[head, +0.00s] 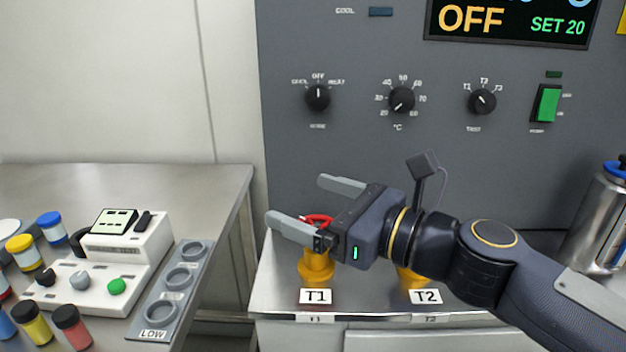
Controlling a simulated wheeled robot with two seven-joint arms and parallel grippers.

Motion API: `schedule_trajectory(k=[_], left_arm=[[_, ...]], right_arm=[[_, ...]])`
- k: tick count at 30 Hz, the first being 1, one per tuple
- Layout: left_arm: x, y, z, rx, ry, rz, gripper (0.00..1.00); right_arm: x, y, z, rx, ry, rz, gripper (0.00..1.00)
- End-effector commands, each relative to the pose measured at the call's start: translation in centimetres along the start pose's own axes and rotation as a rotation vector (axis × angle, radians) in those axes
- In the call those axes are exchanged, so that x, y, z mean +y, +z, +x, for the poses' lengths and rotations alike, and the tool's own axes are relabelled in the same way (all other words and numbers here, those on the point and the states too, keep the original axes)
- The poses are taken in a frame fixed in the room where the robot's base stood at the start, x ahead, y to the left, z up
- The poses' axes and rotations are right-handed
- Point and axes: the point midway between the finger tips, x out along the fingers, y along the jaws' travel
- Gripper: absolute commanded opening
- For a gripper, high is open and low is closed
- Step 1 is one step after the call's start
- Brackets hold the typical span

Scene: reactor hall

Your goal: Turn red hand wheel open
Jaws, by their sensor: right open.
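The red hand wheel (318,219) sits on top of the yellow valve labelled T1 (316,268) on the metal bench. My right gripper (305,205) reaches in from the right with its two grey fingers apart, pointing left. The fingers appear above and around the wheel, and the near finger and gripper body hide part of it. I cannot tell whether they touch it. A second yellow valve labelled T2 (413,279) stands to the right, mostly hidden behind my right arm. My left gripper does not show.
A grey control panel (350,150) with knobs, a green switch (546,103) and a display reading OFF (470,19) rises behind. On the left table (120,186) stand a white device (130,243), several capped jars and a LOW rack (152,323). A steel flask (595,215) stands right.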

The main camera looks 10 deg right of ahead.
Motion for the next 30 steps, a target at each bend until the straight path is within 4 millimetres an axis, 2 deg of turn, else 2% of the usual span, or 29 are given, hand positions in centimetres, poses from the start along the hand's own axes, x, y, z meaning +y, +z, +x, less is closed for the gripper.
schedule_trajectory(k=[1, 6, 10, 16, 25, 28, 30], left_arm=[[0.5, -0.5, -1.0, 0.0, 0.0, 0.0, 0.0], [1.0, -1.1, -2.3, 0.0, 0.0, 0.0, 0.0], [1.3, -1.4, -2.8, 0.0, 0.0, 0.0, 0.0], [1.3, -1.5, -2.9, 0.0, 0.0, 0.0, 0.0], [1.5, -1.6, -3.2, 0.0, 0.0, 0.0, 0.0], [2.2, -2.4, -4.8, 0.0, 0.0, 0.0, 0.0], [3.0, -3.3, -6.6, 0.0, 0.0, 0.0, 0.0]], right_arm=[[0.9, 1.1, -0.7, -0.002, -0.001, -0.003, 0.94], [3.4, 2.3, -2.3, -0.001, -0.002, -0.003, 0.94], [4.6, 2.7, -3.0, -0.001, -0.001, -0.002, 0.94], [5.2, 2.7, -3.4, 0.0, -0.001, -0.001, 0.94], [5.3, 3.1, -3.1, 0.01, 0.015, -0.016, 0.94], [6.0, 4.3, -1.8, 0.066, 0.104, -0.115, 0.94], [6.7, 5.1, -0.3, 0.146, 0.223, -0.248, 0.94]])
